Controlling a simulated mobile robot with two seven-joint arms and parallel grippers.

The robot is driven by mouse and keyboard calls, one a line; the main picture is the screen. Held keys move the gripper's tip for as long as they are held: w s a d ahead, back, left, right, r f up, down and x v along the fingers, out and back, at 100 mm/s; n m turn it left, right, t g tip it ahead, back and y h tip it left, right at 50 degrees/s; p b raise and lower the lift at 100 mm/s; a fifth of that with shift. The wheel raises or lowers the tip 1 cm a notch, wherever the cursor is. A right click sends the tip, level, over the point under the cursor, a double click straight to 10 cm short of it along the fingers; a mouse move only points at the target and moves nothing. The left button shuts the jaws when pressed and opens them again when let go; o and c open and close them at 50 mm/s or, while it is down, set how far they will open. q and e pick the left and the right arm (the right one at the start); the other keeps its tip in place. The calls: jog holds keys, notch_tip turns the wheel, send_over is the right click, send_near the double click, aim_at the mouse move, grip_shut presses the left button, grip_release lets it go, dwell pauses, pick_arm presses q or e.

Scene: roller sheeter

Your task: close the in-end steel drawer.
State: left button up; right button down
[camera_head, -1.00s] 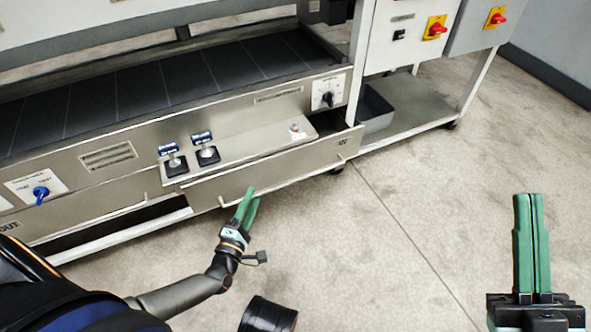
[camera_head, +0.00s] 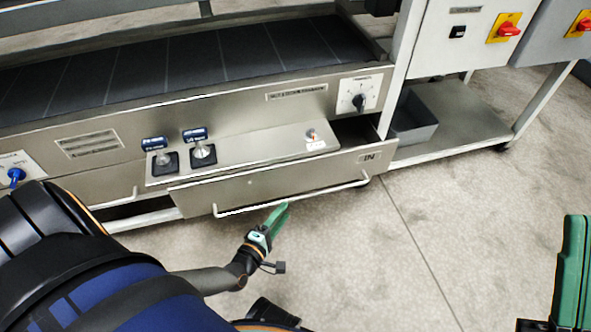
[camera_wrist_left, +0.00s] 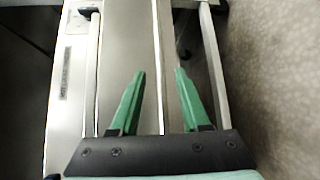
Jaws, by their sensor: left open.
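The in-end steel drawer (camera_head: 285,182), marked IN, stands open below the machine's control panel. Its front sticks out, and a dark gap shows behind its right end. A long thin bar handle (camera_head: 300,197) runs along the lower front. My left gripper (camera_head: 280,212) is just in front of and below the middle of this handle. Whether it touches the handle is unclear. In the left wrist view the left gripper (camera_wrist_left: 159,75) has its fingers apart with nothing held between them, facing steel panels and bars. My right gripper (camera_head: 575,265) is at the right edge, partly cut off, its fingers together.
A second drawer handle (camera_head: 115,200) shows at the left, partly behind my arm. Two levers (camera_head: 182,155) and a dial (camera_head: 358,97) sit above the drawer. A grey bin (camera_head: 413,122) stands on the lower shelf (camera_head: 455,115) at the right. The floor in front is clear.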

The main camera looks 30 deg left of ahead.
aim_at(295, 199)
pick_arm(q)
jog(key=w, duration=0.2)
jog(key=w+b, duration=0.1)
jog(key=w, duration=0.2)
jog(key=w+f+b, duration=0.1)
jog(key=w, duration=0.1)
jog(key=shift+w+a, duration=0.15)
jog(key=shift+a, duration=0.1)
grip_shut()
dwell(1.1)
